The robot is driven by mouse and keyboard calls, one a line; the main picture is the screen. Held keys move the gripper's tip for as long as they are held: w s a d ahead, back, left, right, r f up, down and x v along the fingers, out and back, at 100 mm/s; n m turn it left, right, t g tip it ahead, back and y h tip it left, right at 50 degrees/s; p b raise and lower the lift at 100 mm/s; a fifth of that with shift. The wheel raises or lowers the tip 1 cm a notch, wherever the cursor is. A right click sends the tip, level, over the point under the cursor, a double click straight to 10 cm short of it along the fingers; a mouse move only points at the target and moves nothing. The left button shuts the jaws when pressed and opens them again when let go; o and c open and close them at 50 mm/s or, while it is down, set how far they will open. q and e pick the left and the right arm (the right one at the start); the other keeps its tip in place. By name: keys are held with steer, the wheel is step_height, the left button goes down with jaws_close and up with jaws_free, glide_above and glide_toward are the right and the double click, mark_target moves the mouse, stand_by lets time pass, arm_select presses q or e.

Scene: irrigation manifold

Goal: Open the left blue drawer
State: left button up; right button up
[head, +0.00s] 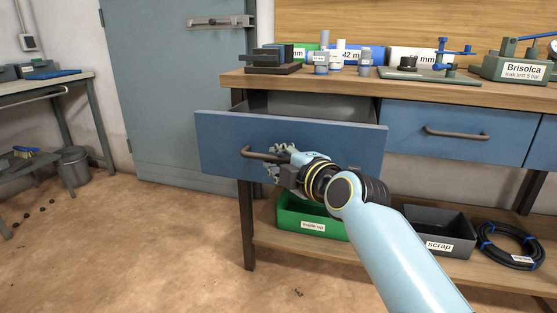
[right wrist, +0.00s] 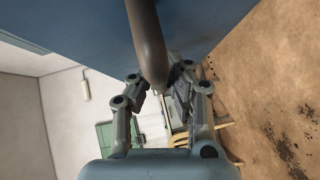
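The left blue drawer (head: 220,145) stands pulled out from the bench, and its grey inside (head: 310,105) shows above the front. Its dark bar handle (head: 250,153) is on the front panel. My right gripper (head: 277,160) is at the right part of this handle. In the right wrist view the handle (right wrist: 148,45) runs down between the fingers of my right gripper (right wrist: 158,88), with one finger close against each side, so it looks shut on the handle. The drawer front (right wrist: 85,35) fills the top of that view. My left gripper is not in view.
A second blue drawer (head: 460,135) to the right is shut. The wooden benchtop (head: 300,84) carries fittings and tools. Below are a green bin (head: 295,218), a grey scrap bin (head: 440,240) and a coiled hose (head: 510,243).

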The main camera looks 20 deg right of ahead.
steer(key=o, duration=0.4)
steer(key=v, duration=1.2)
